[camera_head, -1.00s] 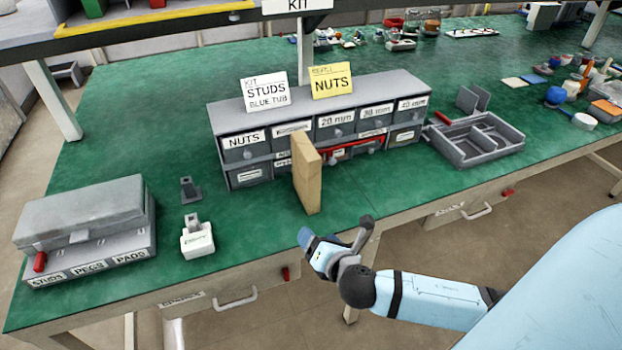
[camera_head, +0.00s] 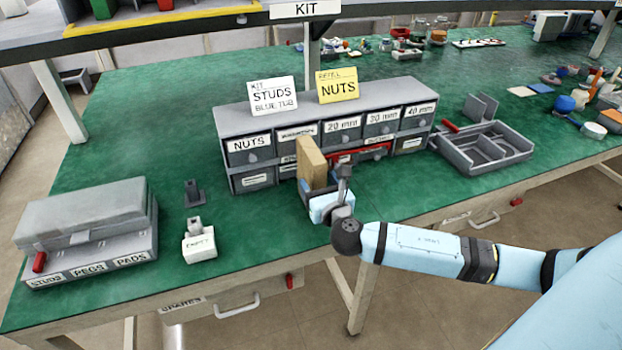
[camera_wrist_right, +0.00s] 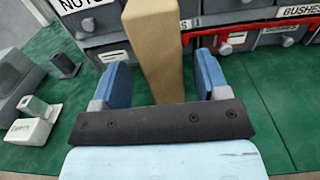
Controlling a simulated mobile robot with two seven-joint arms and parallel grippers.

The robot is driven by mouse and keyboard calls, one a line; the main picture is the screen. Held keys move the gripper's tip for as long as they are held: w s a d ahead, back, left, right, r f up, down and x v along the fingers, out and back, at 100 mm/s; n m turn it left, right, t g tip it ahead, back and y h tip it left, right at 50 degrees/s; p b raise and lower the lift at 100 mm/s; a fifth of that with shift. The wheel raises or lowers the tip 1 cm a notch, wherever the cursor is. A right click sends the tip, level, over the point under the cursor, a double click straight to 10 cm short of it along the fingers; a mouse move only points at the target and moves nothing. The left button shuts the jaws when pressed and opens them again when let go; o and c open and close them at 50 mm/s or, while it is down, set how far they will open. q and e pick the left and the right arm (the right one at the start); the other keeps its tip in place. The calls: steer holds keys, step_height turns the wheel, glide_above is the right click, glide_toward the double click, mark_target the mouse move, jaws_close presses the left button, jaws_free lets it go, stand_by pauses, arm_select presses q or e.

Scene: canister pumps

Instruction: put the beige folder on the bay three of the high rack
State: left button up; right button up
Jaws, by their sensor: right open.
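The beige folder (camera_head: 312,163) stands upright on the green bench, against the front of the grey drawer cabinet. It also shows in the right wrist view (camera_wrist_right: 154,45), where its lower end is hidden by my gripper. My right gripper (camera_head: 325,190) is open at the folder's near edge. In the wrist view, its blue fingers (camera_wrist_right: 160,80) are on either side of the folder, with a gap on each side. A raised shelf (camera_head: 200,25) with a yellow strip and a KIT label crosses the top of the head view; I cannot tell which bay is three. My left gripper is out of view.
The drawer cabinet (camera_head: 240,120) bears STUDS and NUTS cards, with a red item along its front. A grey divided tray (camera_head: 458,158) sits right of it.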

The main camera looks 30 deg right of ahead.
steer(key=x, duration=0.4)
steer(key=shift+d, duration=0.2)
steer(key=c, duration=1.2)
